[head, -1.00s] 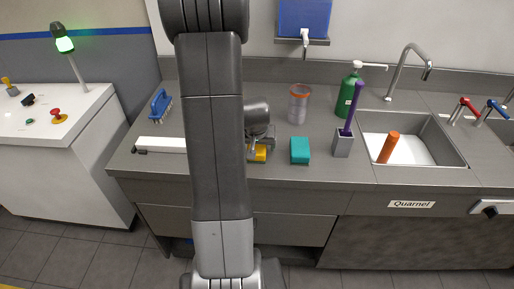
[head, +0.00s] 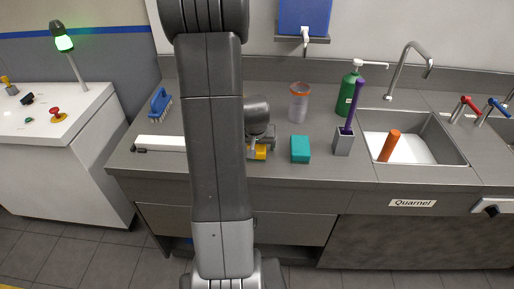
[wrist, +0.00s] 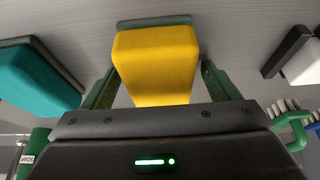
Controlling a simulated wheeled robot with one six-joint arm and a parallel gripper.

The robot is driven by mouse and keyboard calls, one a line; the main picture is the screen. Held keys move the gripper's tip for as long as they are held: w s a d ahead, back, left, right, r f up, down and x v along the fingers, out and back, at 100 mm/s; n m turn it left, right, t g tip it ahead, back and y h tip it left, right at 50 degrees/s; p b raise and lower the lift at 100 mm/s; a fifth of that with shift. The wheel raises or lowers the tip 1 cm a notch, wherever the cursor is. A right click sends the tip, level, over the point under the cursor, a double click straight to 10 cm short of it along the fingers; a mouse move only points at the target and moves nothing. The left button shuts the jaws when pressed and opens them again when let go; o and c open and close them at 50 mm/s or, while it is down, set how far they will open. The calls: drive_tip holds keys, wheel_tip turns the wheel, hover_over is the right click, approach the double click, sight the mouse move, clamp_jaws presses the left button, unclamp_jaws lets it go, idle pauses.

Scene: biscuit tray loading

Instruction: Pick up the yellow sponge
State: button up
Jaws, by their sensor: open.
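The yellow sponge (wrist: 156,62) fills the middle of the wrist view, with a dark green layer along its far edge. My gripper (wrist: 158,88) is open, with one green finger on each side of the sponge. Whether the fingers touch it I cannot tell. In the head view the yellow sponge (head: 260,152) shows only in part on the counter, just right of my arm. My gripper (head: 258,142) is there too, low over the sponge and partly hidden by my arm.
A teal sponge (head: 300,149) lies close to the right. Beyond it stand a grey holder (head: 343,144) with a purple-handled tool and a clear jar (head: 299,103). A blue brush (head: 160,105) and a white bar (head: 161,143) lie to the left.

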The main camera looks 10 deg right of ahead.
drive_tip(key=c, duration=1.1)
drive_tip(key=shift+o, duration=0.2)
drive_tip(key=shift+r+p, duration=0.55)
drive_tip(key=shift+p, duration=0.05)
wheel_tip(320, 180, up, 9)
drive_tip(key=shift+r+b, duration=0.2)
drive_tip(key=shift+b, duration=0.2)
drive_tip(key=o, duration=0.4)
drive_tip(key=c, duration=0.3)
